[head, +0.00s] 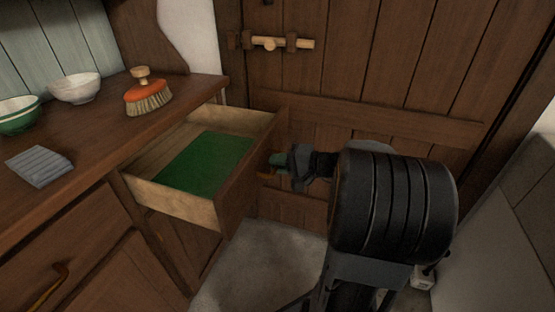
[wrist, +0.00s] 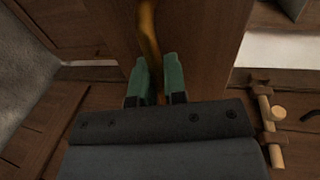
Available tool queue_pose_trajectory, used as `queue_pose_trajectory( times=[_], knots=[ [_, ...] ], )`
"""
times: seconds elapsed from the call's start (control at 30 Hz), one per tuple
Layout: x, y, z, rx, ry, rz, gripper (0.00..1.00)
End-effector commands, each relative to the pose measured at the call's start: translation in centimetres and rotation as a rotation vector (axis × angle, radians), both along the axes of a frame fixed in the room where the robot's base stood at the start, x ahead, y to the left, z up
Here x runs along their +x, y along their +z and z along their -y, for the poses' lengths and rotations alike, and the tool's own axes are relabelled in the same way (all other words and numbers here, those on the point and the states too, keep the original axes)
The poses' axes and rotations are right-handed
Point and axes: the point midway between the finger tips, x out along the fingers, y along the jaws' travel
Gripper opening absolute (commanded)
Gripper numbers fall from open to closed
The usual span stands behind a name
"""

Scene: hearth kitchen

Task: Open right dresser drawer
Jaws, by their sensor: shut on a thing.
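The right dresser drawer (head: 172,207) stands pulled out from the dresser in the head view. Its green-lined inside is empty. Its front panel also shows in the wrist view (wrist: 200,45). My gripper (head: 274,168) is at the outer face of the drawer front. In the wrist view its green fingers (wrist: 160,75) are closed around the brass-coloured drawer handle (wrist: 149,32). In the head view the handle is mostly hidden by my gripper.
On the dresser top (head: 95,129) are an orange brush (head: 148,96), a white bowl (head: 75,88), a green bowl (head: 19,115) and a folded grey cloth (head: 40,166). A wooden door with a latch (head: 280,43) stands close behind the drawer. Bare floor (head: 255,265) shows below.

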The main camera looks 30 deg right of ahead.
Motion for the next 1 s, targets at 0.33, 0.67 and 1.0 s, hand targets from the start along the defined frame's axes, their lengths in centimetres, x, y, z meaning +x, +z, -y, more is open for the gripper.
queue_pose_trajectory(
  times=[0.33,0.67,1.0],
  knots=[
    [-0.54,-0.02,-0.07,0.0,0.018,0.0,0.0],
    [-0.54,0.0,0.01,0.0,0.016,0.0,0.22],
    [-0.52,0.01,0.01,0.0,0.015,0.0,0.37]
  ],
)
